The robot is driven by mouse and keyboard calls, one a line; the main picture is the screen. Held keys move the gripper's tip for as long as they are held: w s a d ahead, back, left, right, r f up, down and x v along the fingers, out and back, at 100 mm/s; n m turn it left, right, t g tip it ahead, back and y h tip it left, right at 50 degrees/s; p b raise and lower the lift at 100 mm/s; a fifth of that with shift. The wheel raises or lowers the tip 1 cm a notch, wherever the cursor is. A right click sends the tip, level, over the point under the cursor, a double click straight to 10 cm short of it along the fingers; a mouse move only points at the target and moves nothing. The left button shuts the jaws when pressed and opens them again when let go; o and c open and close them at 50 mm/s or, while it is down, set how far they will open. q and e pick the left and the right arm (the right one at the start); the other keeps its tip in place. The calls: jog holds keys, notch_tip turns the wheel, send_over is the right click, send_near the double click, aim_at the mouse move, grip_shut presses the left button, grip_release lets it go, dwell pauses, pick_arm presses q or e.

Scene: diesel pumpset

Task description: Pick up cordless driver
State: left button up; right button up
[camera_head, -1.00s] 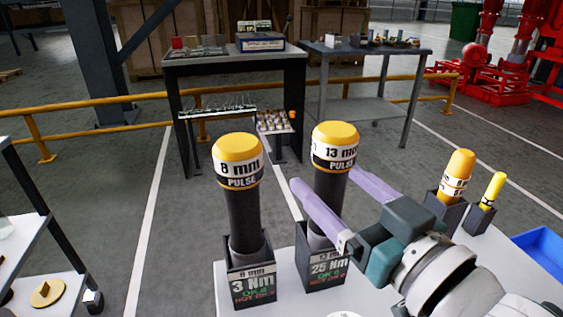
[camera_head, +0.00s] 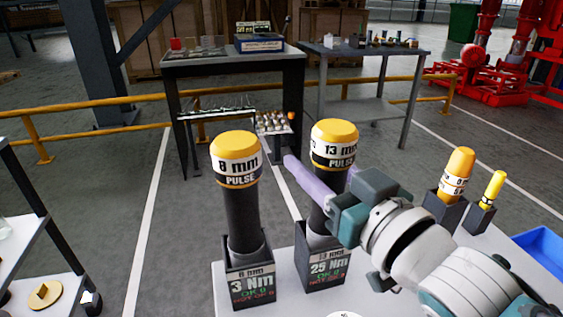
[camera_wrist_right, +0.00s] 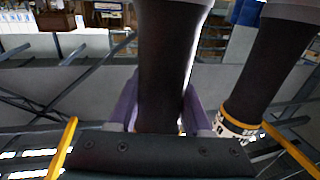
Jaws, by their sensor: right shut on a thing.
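Two cordless drivers with black bodies and yellow caps stand upright in black holders. The 8 mm driver (camera_head: 242,215) is on the left, in the holder marked 3 Nm (camera_head: 250,282). The 13 mm driver (camera_head: 326,205) is to its right, in the holder marked 25 Nm (camera_head: 323,270). My right gripper (camera_head: 318,182) reaches in from the right, its purple fingers around the 13 mm driver's body just below the cap, shut on it. In the right wrist view the driver body (camera_wrist_right: 168,65) lies between both fingers, and the 8 mm driver (camera_wrist_right: 262,70) is beside it. My left gripper is out of view.
Two smaller yellow-capped tools (camera_head: 456,172) stand in holders to the right on the same white table (camera_head: 375,295). A blue bin (camera_head: 543,247) is at the far right. Workbenches (camera_head: 230,58) and a yellow rail (camera_head: 90,110) lie beyond. A shelf (camera_head: 40,240) stands at left.

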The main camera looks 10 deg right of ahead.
grip_shut()
dwell(0.7)
jog(key=shift+r, duration=0.1)
